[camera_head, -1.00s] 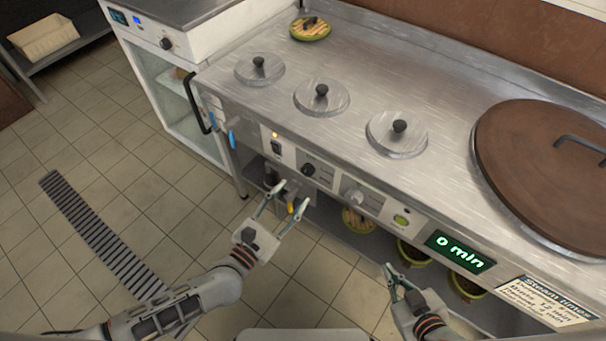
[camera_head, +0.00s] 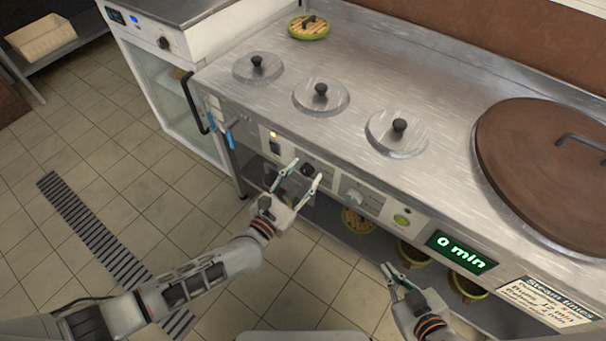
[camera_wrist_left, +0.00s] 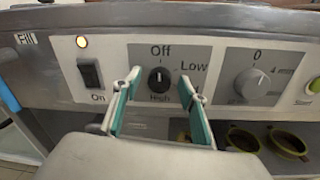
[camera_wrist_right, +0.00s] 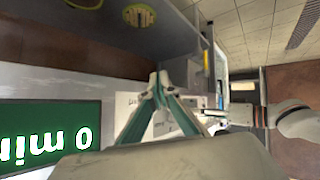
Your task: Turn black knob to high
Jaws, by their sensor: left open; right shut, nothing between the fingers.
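The black knob (camera_wrist_left: 159,82) sits on the front panel of the steel counter, with Off above it, Low to its upper right and High below. Its pale mark is small and seems to point up at Off. In the head view the knob (camera_head: 307,168) shows between the left fingertips. My left gripper (camera_head: 306,172) is open in front of the panel, one finger on each side of the knob. I cannot tell if they touch it. My right gripper (camera_head: 388,268) is shut and empty, low and to the right; its tips meet in the right wrist view (camera_wrist_right: 160,80).
A black switch (camera_wrist_left: 90,75) with a lit lamp is left of the knob. A grey dial (camera_wrist_left: 253,83) and a green button (camera_head: 402,220) are to the right, then a 0 min display (camera_head: 461,252). Round lids cover the counter holes; bowls stand on the shelf below.

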